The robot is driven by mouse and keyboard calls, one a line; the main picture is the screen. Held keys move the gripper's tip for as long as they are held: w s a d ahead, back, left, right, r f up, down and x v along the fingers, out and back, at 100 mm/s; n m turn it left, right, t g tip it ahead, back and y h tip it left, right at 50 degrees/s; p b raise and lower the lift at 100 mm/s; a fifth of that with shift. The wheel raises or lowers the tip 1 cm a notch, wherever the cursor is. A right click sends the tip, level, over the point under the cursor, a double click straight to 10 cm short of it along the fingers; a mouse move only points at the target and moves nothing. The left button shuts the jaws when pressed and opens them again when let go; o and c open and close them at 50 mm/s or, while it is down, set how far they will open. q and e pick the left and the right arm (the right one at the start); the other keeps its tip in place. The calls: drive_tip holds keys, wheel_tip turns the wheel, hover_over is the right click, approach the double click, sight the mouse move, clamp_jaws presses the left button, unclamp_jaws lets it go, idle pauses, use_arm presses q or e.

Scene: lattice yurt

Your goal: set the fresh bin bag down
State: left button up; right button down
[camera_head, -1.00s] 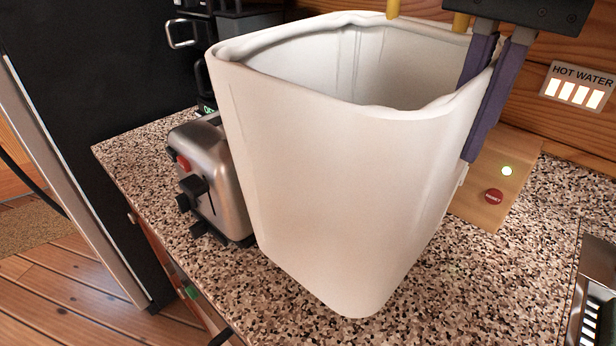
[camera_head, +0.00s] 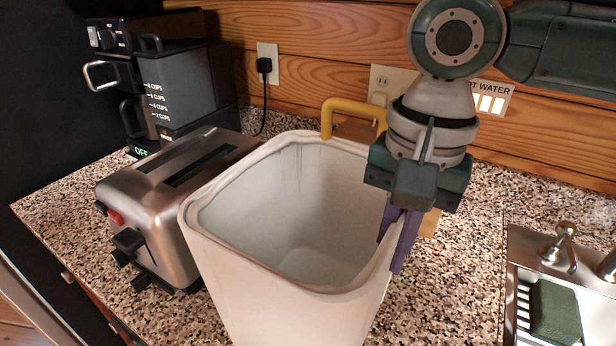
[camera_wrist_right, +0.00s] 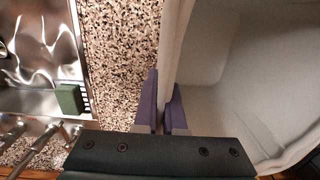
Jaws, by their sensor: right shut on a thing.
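The fresh bin bag (camera_head: 280,290) is a white, open-topped, box-shaped bag standing upright in the head view, its mouth facing up. A yellow loop (camera_head: 350,104) rises at its far rim. My right gripper (camera_head: 396,243) is shut on the bag's right wall at the rim, with one purple finger inside and one outside. In the right wrist view the two purple fingers (camera_wrist_right: 163,98) pinch the thin white wall (camera_wrist_right: 177,45). The bag's base is cut off by the frame, so I cannot tell whether it touches the counter. My left gripper is not in view.
A steel toaster (camera_head: 165,210) stands close to the bag's left side on the speckled counter (camera_head: 455,285). A coffee maker (camera_head: 175,85) is behind it. A sink (camera_head: 517,262) with a green sponge (camera_head: 555,312) lies at right. Counter between bag and sink is clear.

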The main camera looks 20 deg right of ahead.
drive_tip(key=shift+f, duration=0.15)
drive_tip(key=c, duration=1)
unclamp_jaws()
